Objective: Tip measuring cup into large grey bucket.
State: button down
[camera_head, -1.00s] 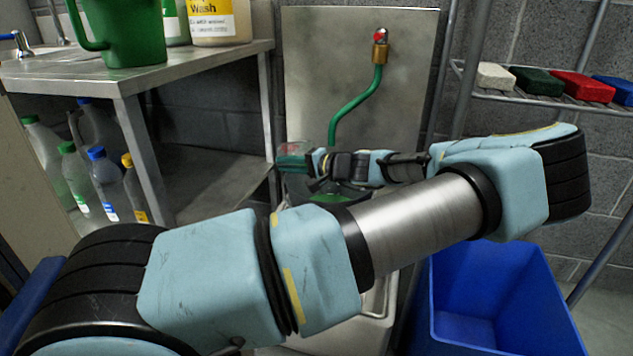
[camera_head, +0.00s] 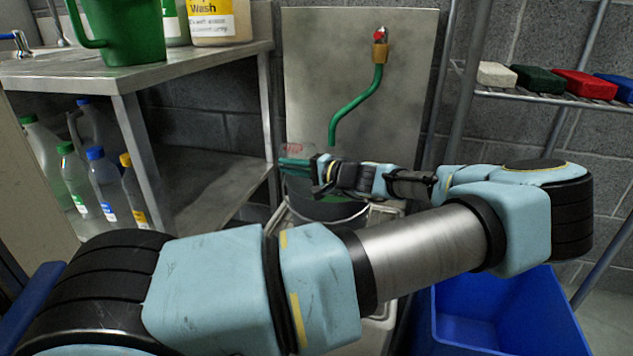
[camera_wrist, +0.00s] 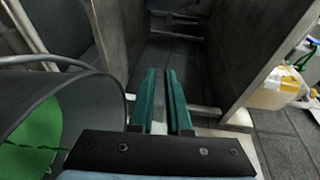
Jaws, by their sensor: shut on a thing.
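My gripper (camera_head: 297,164), with green fingers, is at the far side of the sink stand in the head view. It is shut on the measuring cup (camera_head: 298,150), which is clear with reddish marks and small in view. The cup's tilt and contents cannot be made out. The large grey bucket (camera_head: 352,214) stands just below my gripper, with green inside. In the wrist view my gripper (camera_wrist: 161,100) has its fingers close together, and the cup is hard to make out. The bucket's rim (camera_wrist: 62,82) and a green surface inside it show at the left there.
A steel table (camera_head: 128,76) at left carries a green jug (camera_head: 128,30) and a wash container (camera_head: 219,22). Bottles (camera_head: 108,185) stand beneath. A green hose (camera_head: 352,106) hangs behind the bucket. A blue bin (camera_head: 505,310) and a rack with coloured blocks (camera_head: 583,85) are at right.

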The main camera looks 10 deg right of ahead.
aim_at(282, 156)
jog(key=shift+s+d+r+t+y+b, duration=0.1)
jog(key=shift+d+r+t+y+b, duration=0.05)
jog(key=shift+t+y+b, duration=0.2)
dwell(0.5)
jog(key=shift+r+p, duration=0.2)
jog(key=shift+p, duration=0.1)
jog(key=shift+a+g+h+p, duration=0.2)
jog(key=shift+g+h+p, duration=0.3)
jog(key=shift+g+h, duration=0.05)
jog(key=p, duration=0.1)
jog(key=w+a+r+g+h+p, duration=0.1)
jog(key=shift+w+a+r+p, duration=0.15)
jog(key=shift+w+a+p, duration=0.1)
jog(key=shift+p, duration=0.1)
jog(key=shift+r+g+h+p, duration=0.25)
jog(key=shift+g+h+p, duration=0.25)
jog(key=shift+h+p, duration=0.15)
jog(key=shift+f, duration=0.15)
jog(key=shift+d+f+h, duration=0.1)
jog(key=shift+f+h, duration=0.15)
jog(key=shift+r+g+p, duration=0.1)
jog(key=shift+g+p, duration=0.2)
jog(key=shift+p, duration=0.05)
jog(key=shift+w+p, duration=0.1)
jog(key=shift+p, duration=0.25)
